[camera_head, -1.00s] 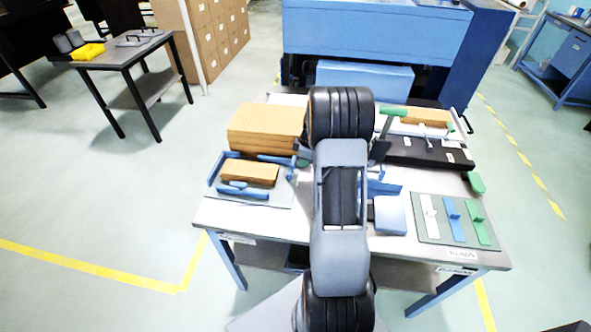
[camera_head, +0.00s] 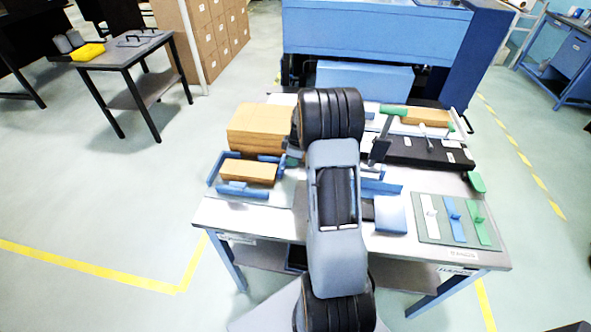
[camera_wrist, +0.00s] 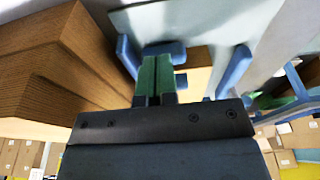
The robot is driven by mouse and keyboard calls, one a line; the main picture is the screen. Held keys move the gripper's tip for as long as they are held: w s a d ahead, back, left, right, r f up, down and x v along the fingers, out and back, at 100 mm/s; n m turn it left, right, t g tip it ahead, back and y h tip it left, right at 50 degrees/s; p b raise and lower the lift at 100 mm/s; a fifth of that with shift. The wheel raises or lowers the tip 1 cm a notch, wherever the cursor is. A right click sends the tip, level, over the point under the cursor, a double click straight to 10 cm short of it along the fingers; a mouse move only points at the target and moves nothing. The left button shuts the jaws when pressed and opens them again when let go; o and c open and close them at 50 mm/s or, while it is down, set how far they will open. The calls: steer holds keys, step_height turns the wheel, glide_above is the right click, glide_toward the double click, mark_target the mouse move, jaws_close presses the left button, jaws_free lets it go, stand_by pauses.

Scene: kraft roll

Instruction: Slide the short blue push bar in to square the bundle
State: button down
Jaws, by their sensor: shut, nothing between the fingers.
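The kraft bundle (camera_head: 248,172) lies in a blue-walled squaring fixture on the left of the table. It also shows in the wrist view (camera_wrist: 198,76), partly hidden behind my gripper. The short blue push bar (camera_wrist: 168,49) stands at the bundle's right end in the head view (camera_head: 281,170), partly hidden there by my arm. My gripper (camera_wrist: 159,76) has green fingertips, shut together and empty. They are at the short bar and seem to touch it. In the head view my gripper (camera_head: 291,160) is largely hidden by my wrist. The long front blue bar (camera_head: 243,191) lies along the bundle's front.
A taller kraft stack (camera_head: 260,127) stands just behind the fixture, close beside my fingers in the wrist view (camera_wrist: 60,60). A grey mat (camera_head: 428,231) with white, blue and green tools lies at right. A black device (camera_head: 425,151) stands behind it.

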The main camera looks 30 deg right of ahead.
steer(key=shift+s+d, duration=0.1)
steer(key=shift+s+d+b, duration=0.6)
steer(key=shift+s+d, duration=0.6)
steer(key=shift+d, duration=0.05)
step_height(320, 180, up, 7)
steer(key=p, duration=0.3)
steer(key=shift+p, duration=0.4)
